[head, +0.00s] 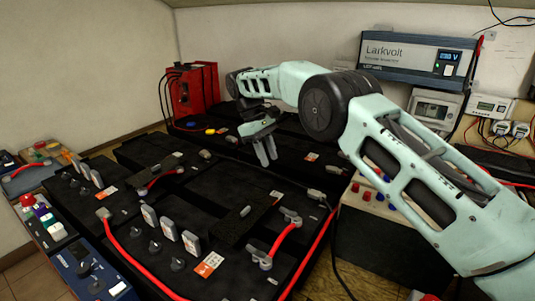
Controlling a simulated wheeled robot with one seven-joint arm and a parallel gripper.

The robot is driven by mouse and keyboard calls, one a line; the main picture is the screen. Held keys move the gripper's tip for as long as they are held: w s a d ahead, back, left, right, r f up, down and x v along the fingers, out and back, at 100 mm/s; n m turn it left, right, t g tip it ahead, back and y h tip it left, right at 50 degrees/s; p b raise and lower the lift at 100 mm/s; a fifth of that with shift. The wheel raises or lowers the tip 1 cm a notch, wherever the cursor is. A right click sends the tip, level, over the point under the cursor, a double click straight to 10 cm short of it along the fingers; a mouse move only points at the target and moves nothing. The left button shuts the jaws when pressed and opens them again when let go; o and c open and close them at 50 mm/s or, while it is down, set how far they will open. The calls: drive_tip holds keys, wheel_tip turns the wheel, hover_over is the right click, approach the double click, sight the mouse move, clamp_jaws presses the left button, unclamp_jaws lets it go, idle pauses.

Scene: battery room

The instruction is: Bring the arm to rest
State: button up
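My arm reaches in from the right edge of the head view, bends at a dark round joint, and extends left above the black battery blocks (192,192). Whether the fingertips touch the surface below cannot be told from this angle.
Red cables (310,252) and terminals run across the batteries. A red unit (192,90) stands at the back left. A Larkvolt inverter (415,58) and a grey meter (434,108) are on the right wall. A blue device (90,272) sits at the lower left.

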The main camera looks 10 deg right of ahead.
drive_tip(key=s+a+r+y+p, duration=0.1)
drive_tip(key=s+a+r, duration=0.2)
drive_tip(key=s, duration=0.4)
drive_tip(key=s+a+r+t+y+p, duration=0.1)
drive_tip(key=s+a+r, duration=0.1)
drive_tip(key=s+r, duration=0.35)
drive_tip(key=s+a+r+y+p, duration=0.1)
drive_tip(key=s+a, duration=0.2)
drive_tip(key=s, duration=0.5)
drive_tip(key=s+d+t, duration=0.1)
drive_tip(key=s+d, duration=0.2)
drive_tip(key=s, duration=0.8)
drive_tip(key=s+d+f+m+t+p, duration=0.1)
drive_tip(key=s+d, duration=0.3)
drive_tip(key=s, duration=0.8)
drive_tip(key=shift+f+y, duration=0.3)
drive_tip(key=shift+c, duration=0.3)
